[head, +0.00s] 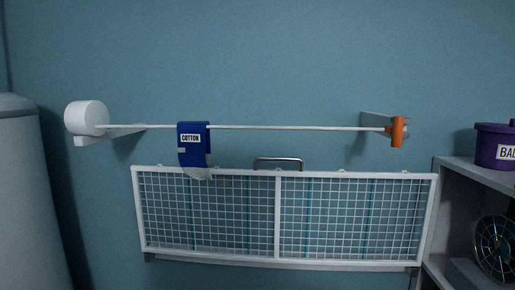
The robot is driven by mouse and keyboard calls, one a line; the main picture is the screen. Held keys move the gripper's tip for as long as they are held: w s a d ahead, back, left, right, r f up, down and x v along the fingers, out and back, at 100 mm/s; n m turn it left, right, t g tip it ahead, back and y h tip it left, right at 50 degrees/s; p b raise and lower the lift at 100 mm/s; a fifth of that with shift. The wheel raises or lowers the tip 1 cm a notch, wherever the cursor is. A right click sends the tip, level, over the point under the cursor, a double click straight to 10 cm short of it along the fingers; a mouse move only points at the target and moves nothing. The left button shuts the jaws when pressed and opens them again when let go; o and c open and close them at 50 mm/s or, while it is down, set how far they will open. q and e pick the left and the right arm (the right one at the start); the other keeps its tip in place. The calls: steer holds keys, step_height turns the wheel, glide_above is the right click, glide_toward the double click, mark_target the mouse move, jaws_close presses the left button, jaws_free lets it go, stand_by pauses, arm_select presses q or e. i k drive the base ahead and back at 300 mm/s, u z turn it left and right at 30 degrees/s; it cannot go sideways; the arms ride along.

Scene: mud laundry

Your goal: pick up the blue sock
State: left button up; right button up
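The blue sock (193,149) hangs over the thin white line in the head view, left of the middle. It bears a white label reading "COTTON" and has a pale grey lower end. That end hangs down to the top edge of the white mesh rack and overlaps it in the picture. Whether it touches the rack I cannot tell. Neither of my grippers is in the head view.
The white line (300,128) runs from a white round reel (87,117) to an orange holder (397,131). Below is a white mesh rack (278,217) on the wall. A shelf (470,172) at right carries a purple tub (494,146). A large pale cylinder (28,200) stands at left.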

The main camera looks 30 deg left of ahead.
mark_target(194, 141)
steer(key=z, duration=0.55)
steer(key=k, duration=1)
steer(key=u, duration=1.4)
steer(key=i, duration=0.5)
steer(key=z, duration=0.05)
